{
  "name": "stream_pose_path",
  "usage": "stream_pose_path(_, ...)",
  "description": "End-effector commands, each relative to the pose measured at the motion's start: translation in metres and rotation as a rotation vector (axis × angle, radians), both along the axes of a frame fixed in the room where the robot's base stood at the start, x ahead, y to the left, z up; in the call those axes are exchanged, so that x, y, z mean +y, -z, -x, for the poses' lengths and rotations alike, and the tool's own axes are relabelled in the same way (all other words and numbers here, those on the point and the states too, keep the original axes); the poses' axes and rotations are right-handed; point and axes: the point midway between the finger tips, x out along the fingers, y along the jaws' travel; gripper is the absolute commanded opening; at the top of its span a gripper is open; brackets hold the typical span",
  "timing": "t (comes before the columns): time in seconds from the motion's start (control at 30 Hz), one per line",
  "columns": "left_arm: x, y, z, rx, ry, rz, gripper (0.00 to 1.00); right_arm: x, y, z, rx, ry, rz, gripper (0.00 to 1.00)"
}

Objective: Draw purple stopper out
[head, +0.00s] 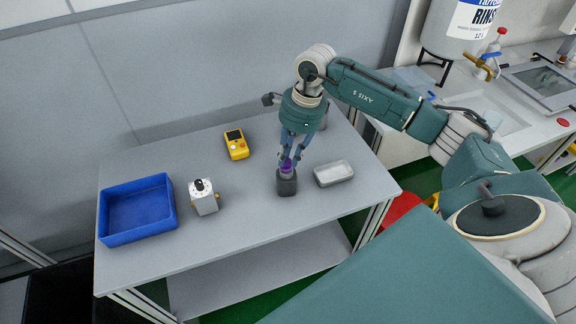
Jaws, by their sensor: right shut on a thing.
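A purple stopper (286,164) shows at the top of a small dark grey holder (287,186) on the grey table. Something pale shows between the purple part and the dark holder. My right gripper (287,158) comes down from above with its fingers around the purple stopper and is shut on it. The fingers hide part of the stopper. I cannot tell whether the stopper is seated or lifted a little. My left gripper does not show.
On the table (245,225) stand a blue tray (137,237) at left, a white box with a black knob (203,197), a yellow handheld device (236,144) and a pale grey dish (333,174) right of the holder. The table's front middle is clear.

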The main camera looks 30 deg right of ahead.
Motion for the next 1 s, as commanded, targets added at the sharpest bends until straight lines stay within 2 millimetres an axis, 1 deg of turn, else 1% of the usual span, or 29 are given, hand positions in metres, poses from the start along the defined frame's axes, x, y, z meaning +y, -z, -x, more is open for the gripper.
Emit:
stream_pose_path(0.27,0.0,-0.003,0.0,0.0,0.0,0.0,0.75,0.0,-0.004,0.0,-0.002,0.0,0.0,0.0)
stream_pose_path(1.0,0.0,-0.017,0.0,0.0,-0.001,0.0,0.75,0.0,-0.029,0.0,-0.001,0.0,0.0,0.0)
